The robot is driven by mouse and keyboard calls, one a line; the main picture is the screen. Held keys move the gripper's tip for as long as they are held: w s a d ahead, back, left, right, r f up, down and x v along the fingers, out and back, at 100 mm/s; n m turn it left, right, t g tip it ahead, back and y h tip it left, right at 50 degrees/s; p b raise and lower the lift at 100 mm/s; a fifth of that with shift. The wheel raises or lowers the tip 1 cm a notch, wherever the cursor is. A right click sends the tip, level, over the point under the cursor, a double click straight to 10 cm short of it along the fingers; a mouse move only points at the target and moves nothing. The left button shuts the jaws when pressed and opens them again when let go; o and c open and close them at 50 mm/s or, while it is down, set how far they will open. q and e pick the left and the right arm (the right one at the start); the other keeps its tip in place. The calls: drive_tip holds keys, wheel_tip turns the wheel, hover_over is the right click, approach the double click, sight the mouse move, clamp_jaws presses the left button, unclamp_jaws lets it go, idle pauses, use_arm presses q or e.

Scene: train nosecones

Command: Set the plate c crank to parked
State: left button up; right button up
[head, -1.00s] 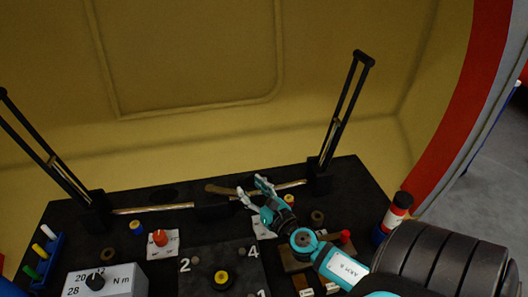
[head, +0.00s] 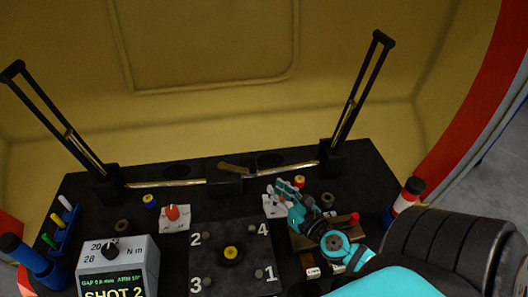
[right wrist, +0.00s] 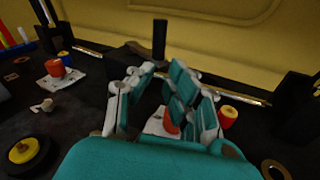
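My right gripper (head: 284,188) is over the right side of the black bench, with its fingers apart. In the right wrist view its fingers (right wrist: 162,98) frame a red knob (right wrist: 172,121) on a white plate (right wrist: 155,126); contact cannot be told. In the head view that white plate (head: 271,209) is partly hidden by the gripper. A similar red knob (head: 172,212) stands on another white plate (head: 174,225) to the left. I cannot read a letter on either plate. A brass-coloured arm (head: 233,167) sits by the central black block (head: 224,186). My left gripper is out of view.
Two tall black frames (head: 360,90) (head: 50,115) rise from the bench. A numbered black panel (head: 235,278) with a yellow-topped knob (head: 231,253) is in front. A torque box (head: 118,262) stands left; a red-white cylinder (head: 408,196) stands right.

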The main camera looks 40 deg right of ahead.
drive_tip(key=a+m+y, duration=0.1)
drive_tip(key=m, duration=0.1)
drive_tip(key=s+a+f+m+y, duration=0.1)
drive_tip(key=m, duration=0.1)
drive_tip(key=s+a+f+m+g+y, duration=0.1)
drive_tip(key=m, duration=0.1)
drive_tip(key=shift+f+m+y+p, duration=0.1)
drive_tip(key=shift+m+y+p, duration=0.2)
drive_tip(key=shift+m, duration=0.1)
clamp_jaws()
drive_tip(key=w+r+m+t+y+b, duration=0.1)
drive_tip(key=w+m, duration=0.4)
drive_tip(key=w, duration=0.5)
drive_tip(key=shift+w+d+r+t+y+b, duration=0.2)
drive_tip(key=shift+d+r+t+y+b, duration=0.25)
drive_tip(key=shift+r, duration=0.65)
